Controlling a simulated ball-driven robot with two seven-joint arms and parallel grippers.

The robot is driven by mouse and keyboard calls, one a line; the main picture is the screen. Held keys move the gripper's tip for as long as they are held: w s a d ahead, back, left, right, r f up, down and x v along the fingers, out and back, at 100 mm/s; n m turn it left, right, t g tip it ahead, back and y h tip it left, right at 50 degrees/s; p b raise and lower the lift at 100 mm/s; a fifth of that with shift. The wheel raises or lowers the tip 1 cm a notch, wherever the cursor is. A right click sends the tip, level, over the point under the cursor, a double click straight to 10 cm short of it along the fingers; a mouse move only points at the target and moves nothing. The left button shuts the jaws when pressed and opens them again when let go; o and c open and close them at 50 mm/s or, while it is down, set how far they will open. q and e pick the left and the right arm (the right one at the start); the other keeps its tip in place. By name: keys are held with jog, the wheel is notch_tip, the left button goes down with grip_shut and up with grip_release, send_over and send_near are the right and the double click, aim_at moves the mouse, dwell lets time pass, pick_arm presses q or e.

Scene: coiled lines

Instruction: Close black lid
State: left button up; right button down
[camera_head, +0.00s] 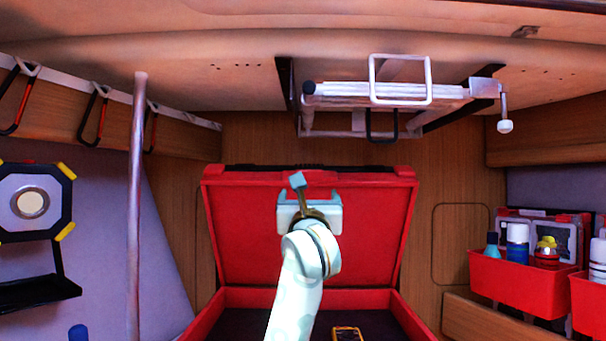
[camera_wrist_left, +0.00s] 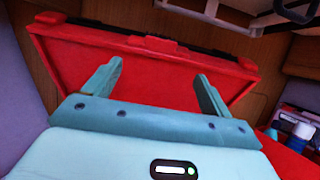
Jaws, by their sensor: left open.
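The lid (camera_head: 245,240) stands raised at the back of an open red case (camera_head: 208,318). Its inner face is red, and black shows only along its top edge; no all-black lid is seen. My left gripper (camera_head: 309,197) is in front of the lid's middle, and its arm crosses the case opening. In the left wrist view the two fingers (camera_wrist_left: 159,70) are spread with nothing between them, and the lid (camera_wrist_left: 90,60) lies beyond them. I cannot tell whether they touch it. My right gripper is not in view.
A yellow-edged device (camera_head: 347,334) lies in the dark case interior. Red bins (camera_head: 520,285) with bottles are at the right. A vertical pole (camera_head: 137,200) and a wall lamp (camera_head: 32,203) are at the left. A metal rack (camera_head: 390,92) hangs above the lid.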

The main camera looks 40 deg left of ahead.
aim_at(308, 171)
pick_arm(q)
jog(key=p+x, duration=0.2)
jog(key=x, duration=0.3)
jog(key=p+x, duration=0.2)
jog(key=x, duration=0.3)
jog(key=r+p+x, duration=0.1)
jog(key=p+x, duration=0.1)
jog(key=x, duration=0.2)
jog(key=shift+w+a+r, duration=0.1)
jog(key=shift+r, duration=0.15)
jog(key=shift+w+a+f, duration=0.15)
jog(key=shift+w+a, duration=0.1)
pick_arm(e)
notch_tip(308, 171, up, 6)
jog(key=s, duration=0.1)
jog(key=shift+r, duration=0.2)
